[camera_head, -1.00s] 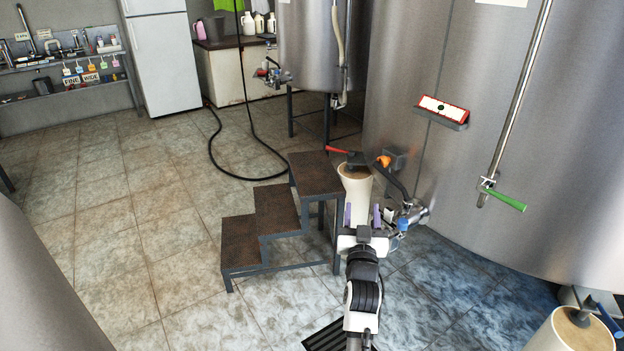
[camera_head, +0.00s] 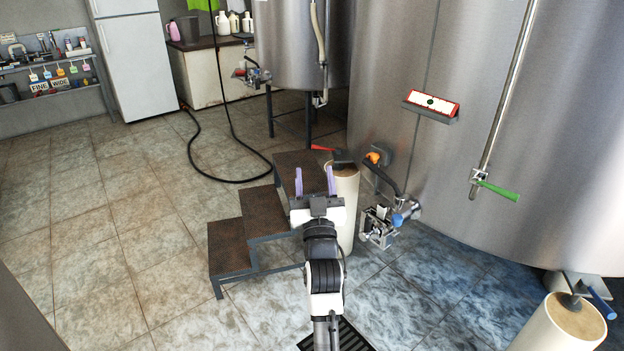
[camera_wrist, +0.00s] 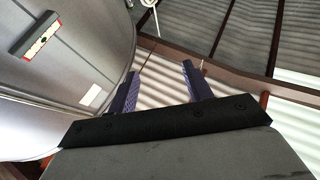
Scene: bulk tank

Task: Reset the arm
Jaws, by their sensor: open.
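My gripper (camera_head: 315,182) is in the head view at the middle, with its two purple fingers pointing up. The fingers stand apart with nothing between them. In the picture it overlaps the brown step stool (camera_head: 240,217) and sits just left of the cream cylinder (camera_head: 343,205). In the wrist view my gripper (camera_wrist: 158,88) is also open and empty, against the ribbed ceiling and beams. My arm runs from the bottom of the head view up to it.
The large steel tank (camera_head: 470,120) fills the right, with a valve (camera_head: 380,225) low on its side and a green-handled pipe (camera_head: 495,190). A second cream cylinder (camera_head: 560,325) stands at bottom right. A black hose (camera_head: 215,178) lies on the floor. Open tiled floor lies to the left.

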